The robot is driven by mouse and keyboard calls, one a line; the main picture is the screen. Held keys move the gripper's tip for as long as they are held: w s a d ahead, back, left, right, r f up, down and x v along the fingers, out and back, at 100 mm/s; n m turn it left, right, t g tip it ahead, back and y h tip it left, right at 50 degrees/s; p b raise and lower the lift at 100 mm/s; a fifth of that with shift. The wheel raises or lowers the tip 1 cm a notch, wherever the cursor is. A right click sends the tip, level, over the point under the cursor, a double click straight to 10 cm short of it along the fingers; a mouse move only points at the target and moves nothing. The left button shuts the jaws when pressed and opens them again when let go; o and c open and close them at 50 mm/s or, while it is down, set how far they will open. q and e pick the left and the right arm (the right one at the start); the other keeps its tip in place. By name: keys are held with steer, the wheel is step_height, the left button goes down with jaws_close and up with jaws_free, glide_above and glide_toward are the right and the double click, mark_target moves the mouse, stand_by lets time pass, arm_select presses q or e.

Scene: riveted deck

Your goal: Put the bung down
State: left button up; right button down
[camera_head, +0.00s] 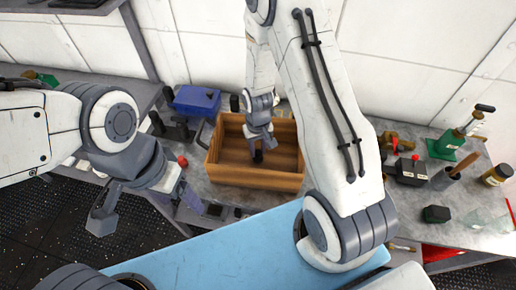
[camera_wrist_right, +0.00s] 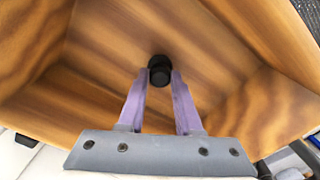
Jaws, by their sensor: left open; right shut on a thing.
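The bung (camera_wrist_right: 159,70) is a small black round piece between the fingertips of my right gripper (camera_wrist_right: 159,78) in the right wrist view. My right gripper (camera_head: 258,150) reaches down inside the wooden crate (camera_head: 255,180) in the head view and is shut on the bung (camera_head: 258,157). The bung is over the crate's floor; I cannot tell whether it touches it. My left gripper (camera_head: 193,202) is open and empty, left of the crate by the front edge of the bench.
The crate floor around the bung looks clear.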

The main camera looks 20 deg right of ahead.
steer(key=shift+f, duration=0.4)
steer(key=c, duration=0.6)
jaws_free()
steer(key=shift+r, duration=0.1)
